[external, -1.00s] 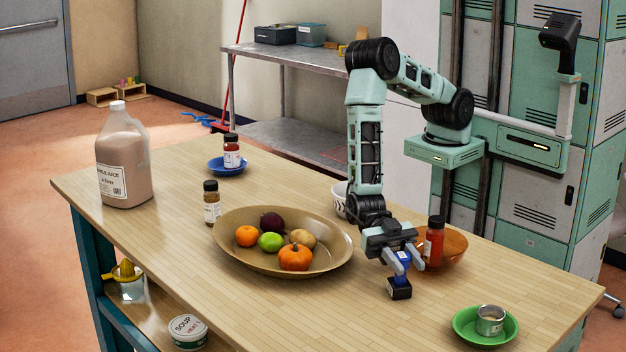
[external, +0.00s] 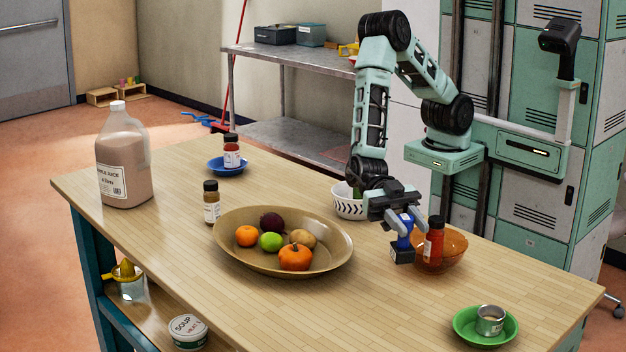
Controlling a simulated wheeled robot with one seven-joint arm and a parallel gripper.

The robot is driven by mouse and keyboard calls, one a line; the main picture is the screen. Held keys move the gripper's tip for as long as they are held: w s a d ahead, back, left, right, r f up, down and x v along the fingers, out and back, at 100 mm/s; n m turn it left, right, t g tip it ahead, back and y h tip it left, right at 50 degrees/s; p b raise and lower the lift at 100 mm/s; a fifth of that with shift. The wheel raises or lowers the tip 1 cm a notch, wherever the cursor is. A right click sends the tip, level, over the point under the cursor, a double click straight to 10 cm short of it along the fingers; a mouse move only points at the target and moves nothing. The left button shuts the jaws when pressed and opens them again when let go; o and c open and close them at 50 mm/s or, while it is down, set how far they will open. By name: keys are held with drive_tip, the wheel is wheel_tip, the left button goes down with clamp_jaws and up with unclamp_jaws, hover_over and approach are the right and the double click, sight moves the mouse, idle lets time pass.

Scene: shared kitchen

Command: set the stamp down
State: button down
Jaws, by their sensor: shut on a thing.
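The stamp (external: 403,250) has a blue handle and a dark block at its lower end. It is upright between the fingers of my gripper (external: 404,228), which is shut on it. The stamp is just left of the orange-brown bowl (external: 456,250) and the red-filled bottle (external: 433,244), over the wooden table (external: 350,300). I cannot tell whether its base touches the table top.
A large tan bowl (external: 232,255) of fruit and vegetables lies to the left. A white patterned bowl (external: 348,207) stands behind my gripper. A green dish (external: 462,331) with a tin (external: 490,320) is at the front right. The table front between them is clear.

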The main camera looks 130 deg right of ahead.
drive_tip(key=shift+r, duration=1.35)
wheel_tip(320, 180, up, 4)
drive_tip(key=shift+r, duration=0.2)
drive_tip(key=w+d+m+t+h+b, duration=0.15)
drive_tip(key=w+d, duration=0.35)
drive_tip(key=d, duration=0.6)
drive_tip(key=w+d+f+m+t+h, duration=0.1)
drive_tip(key=w+d+m+t+h, duration=0.15)
drive_tip(key=w+d, duration=0.6)
drive_tip(key=w+d+m+t+h+b, duration=0.1)
drive_tip(key=w+d+m+t, duration=0.2)
drive_tip(key=d, duration=1)
drive_tip(key=s+d+m+t+h+b, duration=0.15)
drive_tip(key=d+h, duration=0.25)
drive_tip(key=d, duration=1.3)
drive_tip(key=s+d+m+t+h+p, duration=0.1)
drive_tip(key=s+d+m+t+h, duration=0.15)
drive_tip(key=d, duration=1.45)
drive_tip(key=shift+m+g+h, duration=0.3)
drive_tip(key=shift+g+h, duration=0.05)
drive_tip(key=shift+g, duration=0.05)
drive_tip(key=shift+w+d+f+p, duration=0.1)
drive_tip(key=shift+d+f+p, duration=0.1)
drive_tip(key=shift+f, duration=2.2)
drive_tip(key=shift+w+d+f+p, duration=0.1)
drive_tip(key=shift+f+p, duration=0.05)
drive_tip(key=shift+f, duration=2.2)
drive_tip(key=shift+w+d+f+p, duration=0.1)
drive_tip(key=shift+f+p, duration=0.1)
drive_tip(key=shift+f, duration=2.2)
